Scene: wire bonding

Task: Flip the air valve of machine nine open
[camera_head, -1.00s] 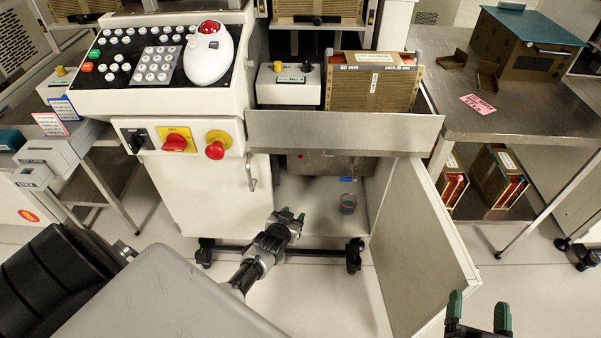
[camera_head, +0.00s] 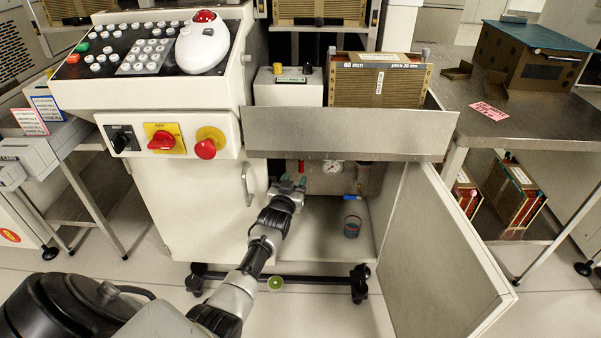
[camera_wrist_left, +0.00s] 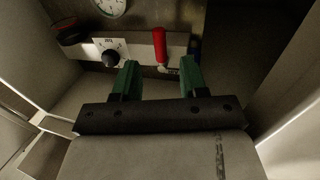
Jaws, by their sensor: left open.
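In the left wrist view a red lever handle (camera_wrist_left: 159,44), likely the air valve, stands upright on a pale plate (camera_wrist_left: 85,50) at the back of the cabinet. It shows in the gap between my fingertips, a little beyond them; I cannot tell if they touch. My left gripper (camera_wrist_left: 160,72) is open and empty. In the head view my left gripper (camera_head: 287,184) reaches into the open cabinet under the machine's control panel. My right gripper is out of view.
A black knob (camera_wrist_left: 110,58) sits left of the lever. A pressure gauge (camera_head: 332,167) is above. The open cabinet door (camera_head: 440,250) bounds the right side; a metal shelf front (camera_head: 345,133) hangs above.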

